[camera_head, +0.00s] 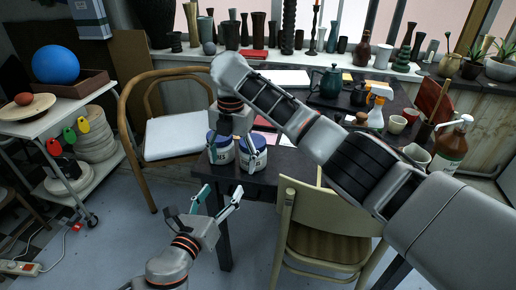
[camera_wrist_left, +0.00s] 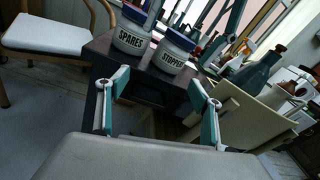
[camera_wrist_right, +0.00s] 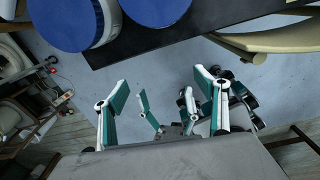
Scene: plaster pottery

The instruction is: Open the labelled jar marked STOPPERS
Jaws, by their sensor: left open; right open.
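The STOPPERS jar (camera_head: 256,160), a white jar with a blue lid, stands upright near the table's front left edge. Its label reads clearly in the left wrist view (camera_wrist_left: 171,60); its lid (camera_wrist_right: 155,7) is at the top of the right wrist view. The similar SPARES jar (camera_head: 220,157) stands beside it on the left. My right gripper (camera_head: 231,143) is open and empty, pointing down; in the head view its fingers overlap the jars. In its wrist view the lids lie beyond its fingertips (camera_wrist_right: 161,80). My left gripper (camera_head: 218,198) is open and empty, lower, in front of the table.
Floor is clear around my left gripper.

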